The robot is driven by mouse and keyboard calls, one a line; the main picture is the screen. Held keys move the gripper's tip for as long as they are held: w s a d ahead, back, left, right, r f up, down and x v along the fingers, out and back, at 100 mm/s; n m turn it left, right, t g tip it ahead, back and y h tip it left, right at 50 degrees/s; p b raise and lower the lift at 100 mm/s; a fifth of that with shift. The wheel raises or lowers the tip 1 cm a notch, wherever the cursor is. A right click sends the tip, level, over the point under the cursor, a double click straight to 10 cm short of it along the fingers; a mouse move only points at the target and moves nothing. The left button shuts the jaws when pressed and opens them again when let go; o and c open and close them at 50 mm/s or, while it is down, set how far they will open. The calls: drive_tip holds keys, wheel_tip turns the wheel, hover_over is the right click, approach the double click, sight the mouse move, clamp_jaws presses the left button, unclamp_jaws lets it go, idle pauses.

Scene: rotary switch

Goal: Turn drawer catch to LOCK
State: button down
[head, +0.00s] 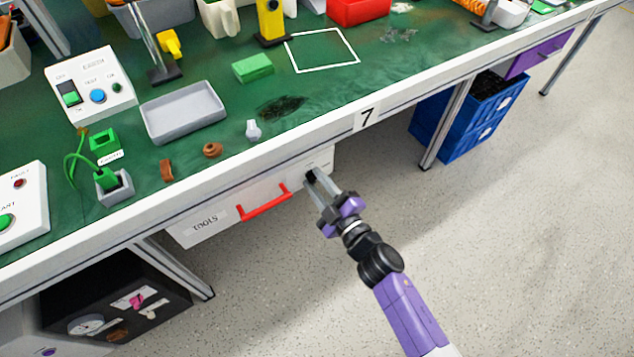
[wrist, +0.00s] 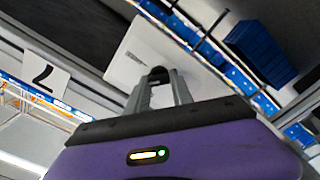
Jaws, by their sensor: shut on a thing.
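The drawer (head: 232,212) is white, marked TOOLS, with a red handle (head: 264,203), and sits shut under the bench top. The drawer catch (head: 311,176) is a small dark knob at the right end of the drawer front. My gripper (head: 314,175) is at the drawer front with its fingers closed around the catch. In the wrist view the dark catch (wrist: 158,73) shows between the fingertips, in front of the white drawer front (wrist: 125,62). The fingers hide most of the catch, and I cannot read its position or any LOCK mark.
The green bench top (head: 330,95) overhangs the drawer, with a 7 label (head: 367,118) on its front edge. A blue crate (head: 470,115) and a bench leg (head: 447,125) stand to the right. The floor in front is clear.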

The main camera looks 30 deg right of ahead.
drive_tip(key=n+b, duration=0.1)
drive_tip(key=n, duration=0.3)
drive_tip(key=shift+f+n, duration=0.15)
drive_tip(key=shift+n, duration=0.15)
drive_tip(key=shift+a+n+b, duration=0.1)
drive_tip(key=shift+n+b, duration=0.35)
drive_tip(key=shift+n, duration=1.25)
drive_tip(key=c, duration=1.1)
unclamp_jaws()
drive_tip(key=shift+s, duration=0.1)
drive_tip(key=s, duration=0.5)
drive_tip(key=s+d, duration=0.1)
drive_tip(key=s, duration=0.1)
drive_tip(key=shift+s, duration=0.3)
